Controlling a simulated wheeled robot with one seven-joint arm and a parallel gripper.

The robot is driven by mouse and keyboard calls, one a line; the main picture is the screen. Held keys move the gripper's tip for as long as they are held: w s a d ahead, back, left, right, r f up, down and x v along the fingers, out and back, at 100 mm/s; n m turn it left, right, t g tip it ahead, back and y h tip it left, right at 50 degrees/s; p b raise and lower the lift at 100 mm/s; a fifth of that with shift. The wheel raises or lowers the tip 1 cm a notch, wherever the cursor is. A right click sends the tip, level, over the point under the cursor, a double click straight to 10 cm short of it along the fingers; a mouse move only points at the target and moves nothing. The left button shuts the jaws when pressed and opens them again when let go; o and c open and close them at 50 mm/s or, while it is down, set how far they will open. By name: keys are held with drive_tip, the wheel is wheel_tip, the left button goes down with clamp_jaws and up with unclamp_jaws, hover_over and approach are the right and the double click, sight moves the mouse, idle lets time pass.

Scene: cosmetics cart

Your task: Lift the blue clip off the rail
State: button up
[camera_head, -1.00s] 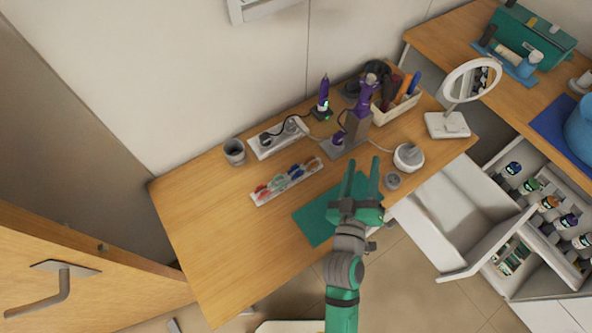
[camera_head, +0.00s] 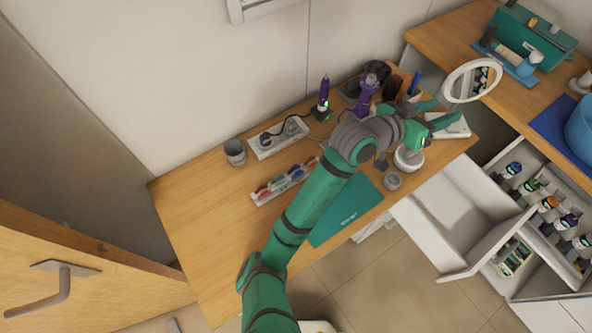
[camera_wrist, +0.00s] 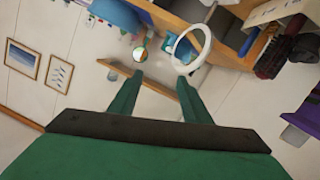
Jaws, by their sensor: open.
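The white rail (camera_head: 258,201) lies on the wooden desk with a row of small coloured clips on it. The blue clip (camera_head: 297,173) appears to sit towards the rail's right end, but it is very small here. My arm crosses just right of and below the rail and may hide part of its right side. My gripper (camera_head: 446,112) is open, far to the right of the rail, near the ring mirror. In the wrist view its two green fingers (camera_wrist: 160,79) are apart with nothing between them; neither the rail nor the clip shows there.
The ring mirror (camera_head: 473,80) stands close to my gripper. A purple tool on a stand (camera_head: 367,95), an organiser box and a white round pot (camera_head: 408,160) crowd the desk's right half. A power strip (camera_head: 277,140) and grey cup (camera_head: 235,152) lie behind the rail. The desk's left part is clear.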

drive_tip(key=a+f+m+g+y, duration=0.3)
drive_tip(key=a+f+g+y, duration=0.25)
drive_tip(key=a+f, duration=0.45)
drive_tip(key=a+f+y, duration=0.1)
drive_tip(key=a+y, duration=0.2)
drive_tip(key=a, duration=0.4)
drive_tip(key=s+a+f+g+y, duration=0.1)
drive_tip(key=a+f+y, duration=0.1)
drive_tip(key=a, duration=0.6)
drive_tip(key=a+f+g+y, duration=0.1)
drive_tip(key=a+y, duration=0.3)
drive_tip(key=a, duration=0.4)
drive_tip(key=shift+s+a+f+n, duration=0.1)
drive_tip(key=shift+s+f+n, duration=0.2)
drive_tip(key=shift+s+f, duration=0.15)
hover_over(296, 169)
wheel_tip(296, 169, down, 4)
drive_tip(key=shift+f, duration=0.2)
drive_tip(key=f, duration=0.5)
drive_tip(key=shift+w+f, duration=0.25)
drive_tip(key=shift+f, duration=0.15)
drive_tip(key=shift+s+f, duration=0.1)
drive_tip(key=shift+f, duration=0.1)
drive_tip(key=shift+s, duration=0.1)
drive_tip(key=shift+c, duration=0.6)
